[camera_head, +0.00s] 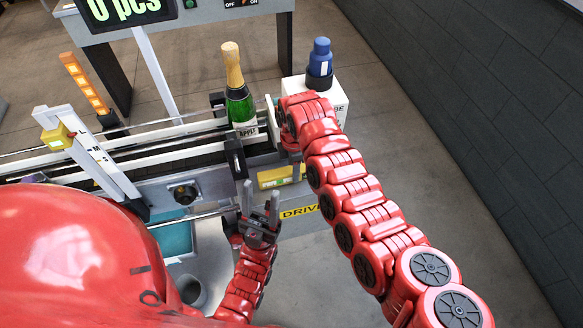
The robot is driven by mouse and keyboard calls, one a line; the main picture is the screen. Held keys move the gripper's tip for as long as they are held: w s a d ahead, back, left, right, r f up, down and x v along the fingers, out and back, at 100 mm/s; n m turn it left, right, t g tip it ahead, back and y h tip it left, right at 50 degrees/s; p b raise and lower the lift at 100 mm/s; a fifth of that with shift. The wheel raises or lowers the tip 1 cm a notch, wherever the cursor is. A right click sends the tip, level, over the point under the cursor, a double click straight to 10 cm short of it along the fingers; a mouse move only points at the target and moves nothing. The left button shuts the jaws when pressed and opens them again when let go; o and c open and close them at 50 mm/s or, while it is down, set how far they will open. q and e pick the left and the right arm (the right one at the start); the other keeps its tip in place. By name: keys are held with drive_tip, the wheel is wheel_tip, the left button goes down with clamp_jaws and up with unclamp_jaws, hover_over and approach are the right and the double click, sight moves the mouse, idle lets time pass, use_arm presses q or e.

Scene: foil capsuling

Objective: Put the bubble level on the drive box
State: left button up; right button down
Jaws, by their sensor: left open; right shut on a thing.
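The yellow bubble level (275,181) with a small green patch is at the grey drive box (272,212), which carries a yellow "DRIVE" label. My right gripper (291,155) comes down from above onto the level's right part and is shut on it; my arm hides part of this gripper. I cannot tell whether the level touches the box. My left gripper (260,200) is open and empty, with its two fingers pointing up just in front of the drive box, below and left of the level.
A green bottle with gold foil (233,68) stands on the conveyor (135,149) behind. A white box (338,98) with a blue bottle-shaped thing (320,60) on it stands behind my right arm. A teal bin (172,238) is at lower left. Open floor lies to the right.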

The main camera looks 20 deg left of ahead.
drive_tip(key=c, duration=0.8)
unclamp_jaws()
drive_tip(key=shift+w+d+f, duration=0.15)
drive_tip(key=shift+f, duration=0.05)
drive_tip(key=shift+c, duration=0.2)
drive_tip(key=shift+o, duration=2)
drive_tip(key=shift+a, duration=0.25)
drive_tip(key=shift+d+r, duration=0.1)
drive_tip(key=shift+r, duration=0.15)
drive_tip(key=shift+r+b, duration=0.3)
wheel_tip(320, 180, up, 6)
drive_tip(key=b, duration=0.3)
drive_tip(key=shift+f, duration=0.15)
wheel_tip(320, 180, up, 6)
drive_tip(key=shift+f+b, duration=0.2)
drive_tip(key=shift+b, duration=0.1)
